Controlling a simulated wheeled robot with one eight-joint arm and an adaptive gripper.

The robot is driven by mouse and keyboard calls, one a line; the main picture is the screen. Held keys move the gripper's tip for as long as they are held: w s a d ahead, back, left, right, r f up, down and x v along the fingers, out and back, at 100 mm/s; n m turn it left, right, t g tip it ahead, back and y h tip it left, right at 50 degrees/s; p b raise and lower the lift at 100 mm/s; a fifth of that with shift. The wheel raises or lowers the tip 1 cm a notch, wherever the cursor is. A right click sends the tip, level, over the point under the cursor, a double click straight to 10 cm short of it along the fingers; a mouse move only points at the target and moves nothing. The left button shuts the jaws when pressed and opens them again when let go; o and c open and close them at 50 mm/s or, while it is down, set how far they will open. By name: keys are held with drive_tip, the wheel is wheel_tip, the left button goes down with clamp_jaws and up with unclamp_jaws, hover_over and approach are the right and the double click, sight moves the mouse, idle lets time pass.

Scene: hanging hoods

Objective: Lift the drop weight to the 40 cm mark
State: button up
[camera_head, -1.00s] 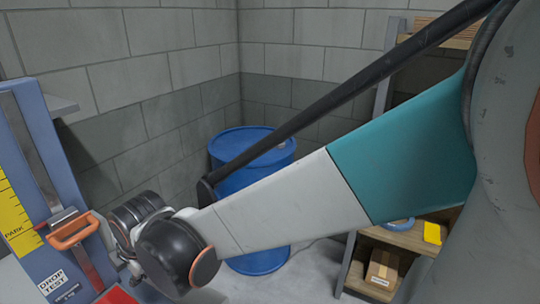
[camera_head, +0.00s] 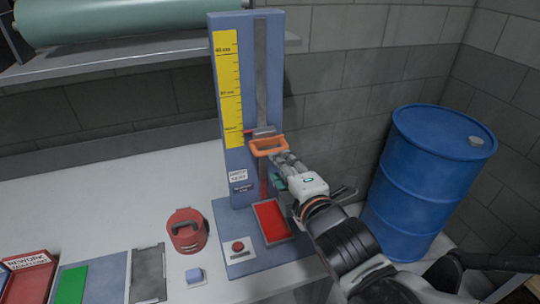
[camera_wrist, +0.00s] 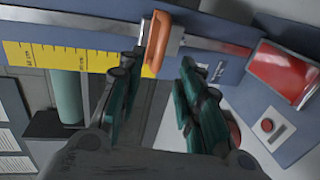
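The drop weight has an orange handle (camera_head: 268,147) and sits low on the rail (camera_head: 262,70) of the blue drop tester, beside the lowest mark of the yellow scale (camera_head: 228,85). The 40 cm mark (camera_head: 222,50) is near the scale's top. My gripper (camera_head: 279,164) is just below and right of the handle in the head view. In the wrist view my gripper (camera_wrist: 162,62) is open, with the orange handle (camera_wrist: 155,42) in line with the gap between its fingers. I see no clear grip; whether the fingers touch the handle cannot be told.
A red tray (camera_head: 271,221) and a red button (camera_head: 238,246) are at the tester's base. A red padlock-shaped object (camera_head: 186,231) stands on the white bench (camera_head: 110,215). A blue barrel (camera_head: 425,175) stands to the right, near my arm. A shelf (camera_head: 130,60) hangs above left.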

drive_tip(key=b+x, duration=0.3)
drive_tip(key=x, duration=0.6)
drive_tip(key=shift+w+f, duration=0.1)
drive_tip(key=shift+w, duration=0.15)
clamp_jaws()
